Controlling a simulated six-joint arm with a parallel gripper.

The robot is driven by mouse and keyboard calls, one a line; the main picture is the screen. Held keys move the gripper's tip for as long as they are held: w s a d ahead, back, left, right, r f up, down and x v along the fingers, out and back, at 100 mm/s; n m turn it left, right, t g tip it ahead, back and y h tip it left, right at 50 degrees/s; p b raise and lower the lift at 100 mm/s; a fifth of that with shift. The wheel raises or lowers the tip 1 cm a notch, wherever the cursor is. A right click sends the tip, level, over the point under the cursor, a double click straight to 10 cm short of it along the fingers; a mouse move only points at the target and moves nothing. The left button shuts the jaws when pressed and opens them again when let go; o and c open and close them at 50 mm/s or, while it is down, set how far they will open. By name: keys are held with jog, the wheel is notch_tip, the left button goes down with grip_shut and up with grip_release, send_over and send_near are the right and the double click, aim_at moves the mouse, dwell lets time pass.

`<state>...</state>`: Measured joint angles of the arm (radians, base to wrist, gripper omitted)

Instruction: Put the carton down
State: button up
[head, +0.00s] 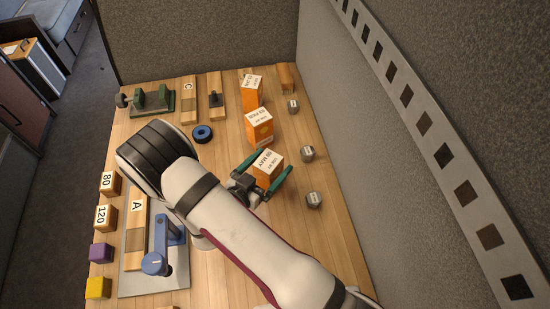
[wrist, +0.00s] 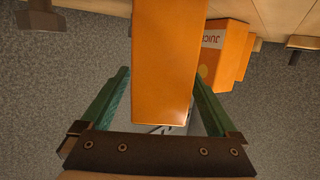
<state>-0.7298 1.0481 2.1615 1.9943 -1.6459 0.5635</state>
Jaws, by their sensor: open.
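An orange carton with a white printed top (head: 267,163) is between the two green fingers of my gripper (head: 272,168). It looks upright; its base is partly hidden by the gripper, so I cannot tell fully how it meets the table.
Grey hexagonal weights (head: 307,153) lie to the right, near the grey partition (head: 360,130). A blue ring (head: 202,133), wooden boards (head: 188,100) and a green fixture (head: 153,102) are at the back left. Numbered blocks (head: 106,218) line the left edge. The front right of the wooden table is clear.

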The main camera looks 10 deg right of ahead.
aim_at(261, 175)
jog(key=v, duration=0.5)
jog(key=shift+o, duration=0.2)
dwell(1.5)
